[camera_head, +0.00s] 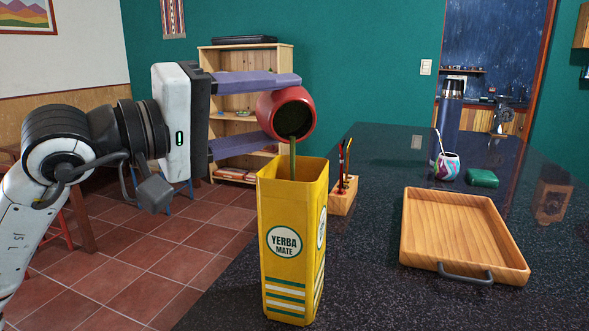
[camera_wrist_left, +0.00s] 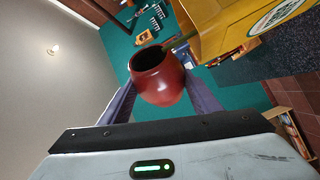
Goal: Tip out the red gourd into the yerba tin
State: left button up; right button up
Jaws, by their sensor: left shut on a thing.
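The red gourd (camera_head: 286,112) is held between the two purple fingers of my left gripper (camera_head: 262,112), above the yerba tin. It is tilted, with its dark mouth turned down to the right. A green stream runs from its mouth into the open top of the yellow yerba tin (camera_head: 291,245). The tin stands upright on the dark counter. In the left wrist view, the red gourd (camera_wrist_left: 158,76) sits between the fingers (camera_wrist_left: 157,88), and the yellow tin (camera_wrist_left: 228,25) is at the upper right. The inside of the tin is hidden. My right gripper does not show.
A wooden tray (camera_head: 460,232) with a dark handle lies on the dark counter (camera_head: 390,290) at the right. A wooden holder (camera_head: 343,198) with thin utensils stands just behind the tin.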

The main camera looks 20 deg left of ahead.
pick_arm(q)
jog(key=shift+s+d+r+m+t+h+b, duration=0.15)
jog(key=shift+s+m+h+b, duration=0.1)
jog(key=shift+m+b, duration=0.45)
jog(key=shift+s+d+r+m+t+h+b, duration=0.1)
jog(key=shift+s+r+m+h+b, duration=0.1)
jog(key=shift+m+b, duration=0.5)
jog(key=shift+s+d+r+m+t+h+b, duration=0.15)
jog(key=shift+m+h+b, duration=0.1)
jog(key=shift+m+b, duration=0.45)
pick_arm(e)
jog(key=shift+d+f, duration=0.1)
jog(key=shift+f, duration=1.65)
pick_arm(q)
jog(key=shift+s+d+r+m+h+b, duration=0.15)
jog(key=shift+s+m+h+b, duration=0.15)
jog(key=shift+m+b, duration=0.65)
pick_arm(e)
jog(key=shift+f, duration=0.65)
pick_arm(q)
jog(key=shift+s+d+m+h+b, duration=0.2)
jog(key=shift+m+h+b, duration=0.2)
jog(key=shift+m+b, duration=0.25)
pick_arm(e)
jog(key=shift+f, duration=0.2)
